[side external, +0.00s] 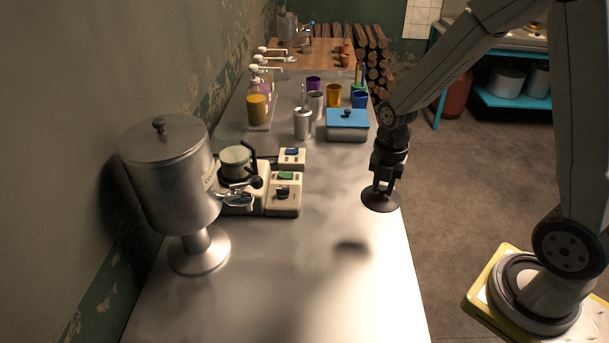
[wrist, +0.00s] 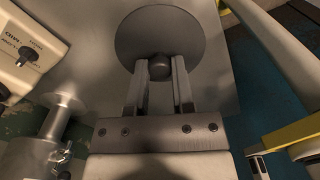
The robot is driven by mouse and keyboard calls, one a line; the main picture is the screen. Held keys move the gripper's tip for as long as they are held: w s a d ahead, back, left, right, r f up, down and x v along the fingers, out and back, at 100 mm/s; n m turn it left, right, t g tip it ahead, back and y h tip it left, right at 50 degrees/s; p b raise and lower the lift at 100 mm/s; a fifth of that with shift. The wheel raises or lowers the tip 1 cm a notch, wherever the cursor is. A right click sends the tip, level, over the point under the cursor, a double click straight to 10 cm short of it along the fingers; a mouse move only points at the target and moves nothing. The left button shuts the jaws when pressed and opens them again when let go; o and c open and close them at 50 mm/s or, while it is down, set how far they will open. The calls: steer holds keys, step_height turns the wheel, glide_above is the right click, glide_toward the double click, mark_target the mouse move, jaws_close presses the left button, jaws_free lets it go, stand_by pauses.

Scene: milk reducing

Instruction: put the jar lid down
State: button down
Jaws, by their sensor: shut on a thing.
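The jar lid (side external: 381,200) is a dark round disc with a knob. My gripper (side external: 384,184) is shut on its knob and holds the lid roughly level above the right edge of the metal table. A dark shadow lies on the table to the lower left of the lid, and a gap shows between them. In the wrist view the lid (wrist: 160,32) fills the top middle, and my gripper's fingers (wrist: 160,70) close on the knob from both sides. I cannot make out a matching open jar.
The metal table (side external: 330,285) is bare at front and centre right. A large steel urn (side external: 170,175) stands at left, beside a cream appliance (side external: 283,200). A blue-lidded box (side external: 347,122), a steel canister (side external: 303,126) and several cups stand farther back.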

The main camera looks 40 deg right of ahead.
steer(key=s+a+f+m, duration=0.1)
steer(key=a+m, duration=0.3)
steer(key=a, duration=1.3)
steer(key=shift+s+f, duration=0.3)
steer(key=shift+f, duration=0.1)
steer(key=shift+f, duration=2.15)
steer(key=shift+f, duration=1.75)
steer(key=shift+f, duration=0.1)
